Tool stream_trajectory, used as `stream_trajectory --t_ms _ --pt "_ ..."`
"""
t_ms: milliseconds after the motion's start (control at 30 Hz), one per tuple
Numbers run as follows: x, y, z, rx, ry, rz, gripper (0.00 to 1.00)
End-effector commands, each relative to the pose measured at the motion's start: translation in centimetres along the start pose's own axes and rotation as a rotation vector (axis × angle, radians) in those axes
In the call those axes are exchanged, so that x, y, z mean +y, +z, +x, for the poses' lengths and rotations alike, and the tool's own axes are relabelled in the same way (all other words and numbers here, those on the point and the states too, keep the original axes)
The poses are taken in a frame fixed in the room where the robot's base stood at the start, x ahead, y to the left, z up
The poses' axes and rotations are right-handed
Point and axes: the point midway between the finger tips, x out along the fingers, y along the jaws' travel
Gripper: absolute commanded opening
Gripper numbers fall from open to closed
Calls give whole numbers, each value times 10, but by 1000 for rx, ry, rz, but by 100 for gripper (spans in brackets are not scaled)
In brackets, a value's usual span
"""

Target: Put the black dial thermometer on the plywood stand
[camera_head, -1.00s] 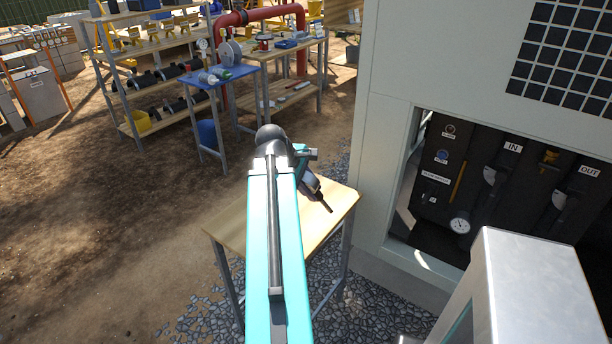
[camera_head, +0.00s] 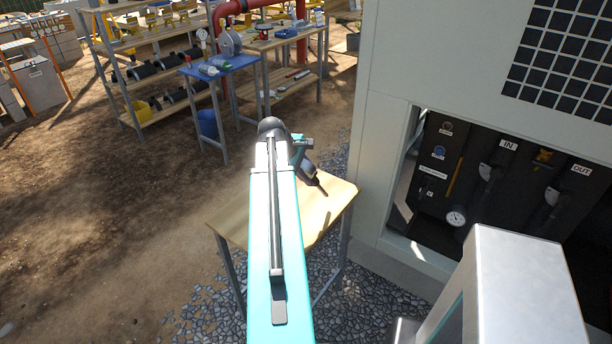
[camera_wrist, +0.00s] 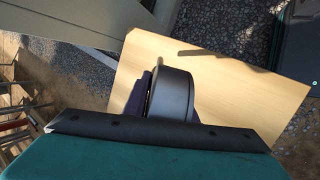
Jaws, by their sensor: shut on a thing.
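The plywood stand (camera_head: 232,222) is a pale wooden top on grey metal legs, beside the chiller in the head view. It also fills much of the wrist view (camera_wrist: 250,95). My gripper (camera_head: 314,178) is over the stand's right part, partly behind my teal arm. In the wrist view my gripper (camera_wrist: 165,92) is shut on a round black body, the black dial thermometer (camera_wrist: 173,92), seen from its side. Its dial face is not visible. The thermometer appears above the plywood; I cannot tell whether it touches.
The chiller cabinet (camera_head: 385,150) stands close to the stand's right, with an open bay holding pipes and a white-faced gauge (camera_head: 456,216). A blue table (camera_head: 240,62) and shelves (camera_head: 150,40) stand farther back. The visible plywood is bare.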

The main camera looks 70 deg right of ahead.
Motion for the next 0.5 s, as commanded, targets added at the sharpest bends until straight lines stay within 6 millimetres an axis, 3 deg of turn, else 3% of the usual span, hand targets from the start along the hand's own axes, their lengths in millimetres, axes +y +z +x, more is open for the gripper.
stream_trajectory --t_ms 300,500 --pt "28 -22 9 -1 0 -1 0" --pt "36 -29 14 0 0 0 0"
